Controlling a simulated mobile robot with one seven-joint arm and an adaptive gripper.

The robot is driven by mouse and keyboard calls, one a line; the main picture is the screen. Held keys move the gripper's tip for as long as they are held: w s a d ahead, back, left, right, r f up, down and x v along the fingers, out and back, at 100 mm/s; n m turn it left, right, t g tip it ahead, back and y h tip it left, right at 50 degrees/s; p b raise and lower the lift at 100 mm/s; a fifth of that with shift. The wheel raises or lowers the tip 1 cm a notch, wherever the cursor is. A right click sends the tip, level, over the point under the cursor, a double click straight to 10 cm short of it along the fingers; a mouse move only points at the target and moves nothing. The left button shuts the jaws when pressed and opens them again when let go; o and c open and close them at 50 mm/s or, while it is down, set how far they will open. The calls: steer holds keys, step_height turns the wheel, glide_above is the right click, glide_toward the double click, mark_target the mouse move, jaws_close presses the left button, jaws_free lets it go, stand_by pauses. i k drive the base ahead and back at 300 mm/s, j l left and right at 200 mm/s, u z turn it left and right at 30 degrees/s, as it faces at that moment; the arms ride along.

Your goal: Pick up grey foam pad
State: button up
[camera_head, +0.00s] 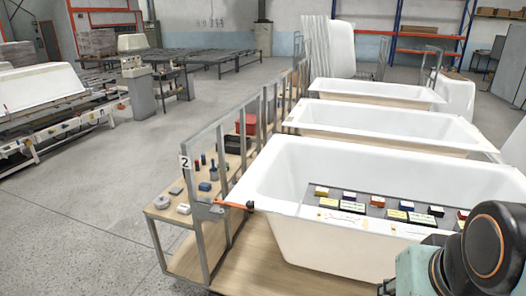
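On the wooden side shelf (167,218) at the left of the nearest bathtub shell lie two small pale grey pieces, one flat grey piece (175,190) farther back and one lighter block (183,209) nearer the front. Either could be the grey foam pad; they are too small to tell. My arm shows at the lower right as a dark joint with an orange ring and a teal link. My gripper is out of view.
The nearest white bathtub shell (300,225) holds a dark grey board with several coloured blocks. A metal rail frame (199,235) with an orange-handled tool (235,205) stands between shelf and tub. More tubs (385,122) stand behind. The concrete floor (90,215) at left is clear.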

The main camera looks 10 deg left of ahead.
mark_target(176, 191)
steer(key=i+j+u, duration=0.4)
steer(key=j, duration=0.45)
steer(key=i+j+u, duration=0.45)
steer(key=i+j, duration=0.5)
steer(key=i+j+z, duration=0.15)
steer(key=i+j, duration=0.15)
steer(key=j, duration=0.15)
steer(key=i+j, duration=0.25)
steer(key=j, duration=0.15)
steer(key=i+j+z, duration=0.15)
steer(key=j, duration=0.25)
steer(key=i+j, duration=0.35)
steer(key=i+j+z, duration=0.1)
steer(key=j, duration=0.35)
steer(key=i, duration=0.1)
